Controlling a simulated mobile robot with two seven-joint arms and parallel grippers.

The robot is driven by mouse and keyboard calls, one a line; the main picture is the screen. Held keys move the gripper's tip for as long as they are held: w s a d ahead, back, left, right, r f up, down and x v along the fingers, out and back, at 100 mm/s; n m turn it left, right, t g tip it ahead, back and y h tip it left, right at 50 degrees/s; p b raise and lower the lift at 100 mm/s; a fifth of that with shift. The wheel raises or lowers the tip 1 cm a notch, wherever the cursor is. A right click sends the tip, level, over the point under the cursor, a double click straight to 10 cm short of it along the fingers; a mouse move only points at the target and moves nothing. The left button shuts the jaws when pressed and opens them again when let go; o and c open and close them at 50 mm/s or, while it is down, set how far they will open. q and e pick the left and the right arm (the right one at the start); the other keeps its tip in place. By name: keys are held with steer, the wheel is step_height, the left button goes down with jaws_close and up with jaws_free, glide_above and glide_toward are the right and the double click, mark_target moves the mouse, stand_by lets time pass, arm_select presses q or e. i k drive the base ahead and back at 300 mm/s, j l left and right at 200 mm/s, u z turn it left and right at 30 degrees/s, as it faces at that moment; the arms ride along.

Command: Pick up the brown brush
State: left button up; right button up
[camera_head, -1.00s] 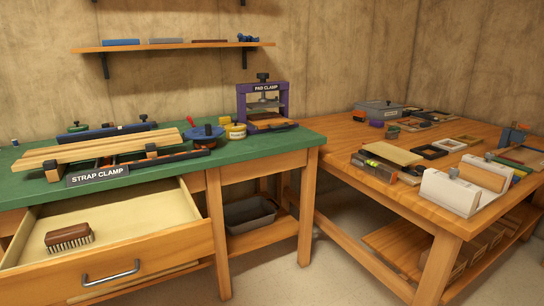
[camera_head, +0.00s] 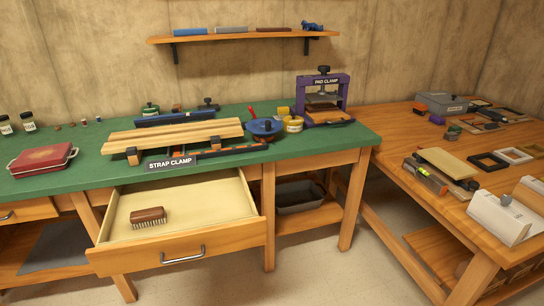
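The brown brush (camera_head: 148,216) has a brown wooden back and pale bristles. It lies in the front left part of the open drawer (camera_head: 210,204), with its bristles facing down and toward the front. The drawer is pulled out from under the green-topped bench (camera_head: 85,174) and holds nothing else that I can see. Neither of my grippers shows in the head view.
Strap clamp boards (camera_head: 175,135) lie on the bench above the drawer. A red box (camera_head: 42,158) sits at the bench's left, and a purple pad clamp (camera_head: 323,92) stands at its right. A wooden table (camera_head: 420,207) stands at right. Open floor lies before the drawer.

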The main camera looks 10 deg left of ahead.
mark_target(158, 215)
steer(key=u, duration=1.35)
